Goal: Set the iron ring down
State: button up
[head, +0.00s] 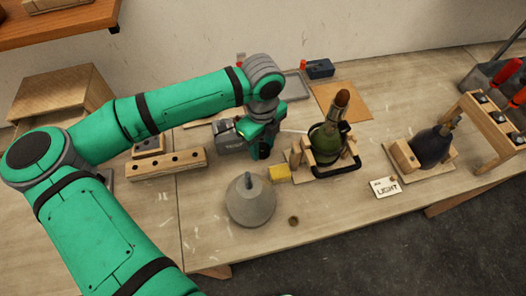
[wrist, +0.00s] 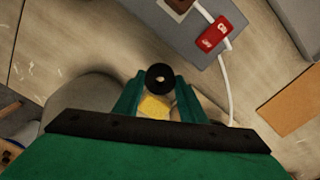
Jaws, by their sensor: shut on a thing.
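My gripper (wrist: 160,95) is shut on the iron ring (wrist: 160,77), a small dark ring with a hole, held between the fingertips in the wrist view. In the head view I cannot clearly tell the ring from the dark fingers.
A drilled wooden block (head: 166,165) stands left. A LIGHT card (head: 385,187) lies right. The bench front is fairly clear.

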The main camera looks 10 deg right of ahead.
aim_at(262, 161)
jog(key=shift+f, duration=2.35)
jog(key=shift+f, duration=0.1)
jog(key=o, duration=1.2)
